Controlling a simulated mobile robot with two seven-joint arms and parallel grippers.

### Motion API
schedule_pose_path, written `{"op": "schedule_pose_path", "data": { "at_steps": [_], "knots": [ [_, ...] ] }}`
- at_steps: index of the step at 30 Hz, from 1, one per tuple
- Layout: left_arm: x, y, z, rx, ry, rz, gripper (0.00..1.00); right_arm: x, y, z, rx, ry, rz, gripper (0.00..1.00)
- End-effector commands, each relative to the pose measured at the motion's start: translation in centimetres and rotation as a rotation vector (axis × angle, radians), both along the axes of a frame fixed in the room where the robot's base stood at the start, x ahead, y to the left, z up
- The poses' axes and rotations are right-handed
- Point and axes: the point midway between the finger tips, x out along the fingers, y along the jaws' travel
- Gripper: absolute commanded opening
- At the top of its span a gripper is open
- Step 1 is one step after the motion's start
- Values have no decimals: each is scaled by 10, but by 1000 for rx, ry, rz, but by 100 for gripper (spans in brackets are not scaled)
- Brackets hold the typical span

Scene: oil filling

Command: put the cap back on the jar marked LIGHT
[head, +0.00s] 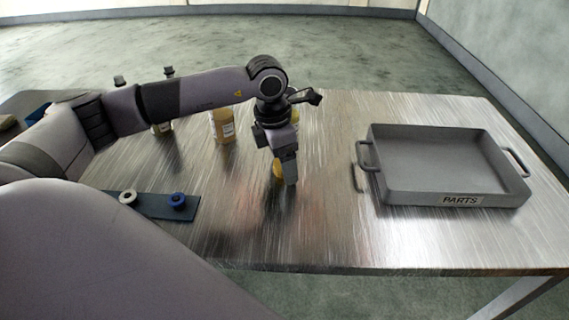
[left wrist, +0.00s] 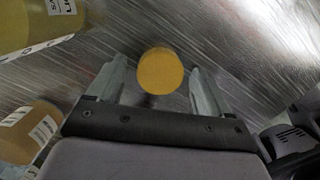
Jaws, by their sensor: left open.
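A round yellow cap (left wrist: 160,71) lies between the two fingers of my left gripper (left wrist: 158,88), with a visible gap on each side. In the head view the cap (head: 277,171) is partly hidden behind the left gripper (head: 289,182), which points down low over the table. The gripper is open and empty. An amber jar (left wrist: 38,22) at the upper left of the left wrist view has a cut-off label that seems to begin "LI". Whether it is the LIGHT jar I cannot fully read. My right gripper is not in view.
A dark mat (head: 150,208) holds a white ring (head: 127,198) and a blue ring (head: 177,200). A grey PARTS tray (head: 447,190) stands right.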

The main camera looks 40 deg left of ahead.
Motion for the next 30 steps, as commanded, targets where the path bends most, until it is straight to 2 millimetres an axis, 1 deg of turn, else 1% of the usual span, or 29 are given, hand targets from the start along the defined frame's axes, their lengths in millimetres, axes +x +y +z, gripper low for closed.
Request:
{"op": "schedule_pose_path", "data": {
  "at_steps": [5,6,8,9,11,13,23,26,30],
  "knots": [
    [0,0,0,0,0,0,80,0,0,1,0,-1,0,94],
    [0,0,0,0,0,0,77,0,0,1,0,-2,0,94],
    [0,0,1,0,0,0,57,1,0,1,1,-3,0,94],
    [0,0,1,0,0,0,44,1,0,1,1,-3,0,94],
    [0,0,1,0,0,0,24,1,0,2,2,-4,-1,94],
    [0,0,1,0,0,0,23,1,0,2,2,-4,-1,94],
    [0,0,2,-1,-1,0,22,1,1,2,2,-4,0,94],
    [1,0,7,0,-2,0,22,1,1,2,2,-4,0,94],
    [1,0,23,-1,-3,0,22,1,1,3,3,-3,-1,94]
  ]
}}
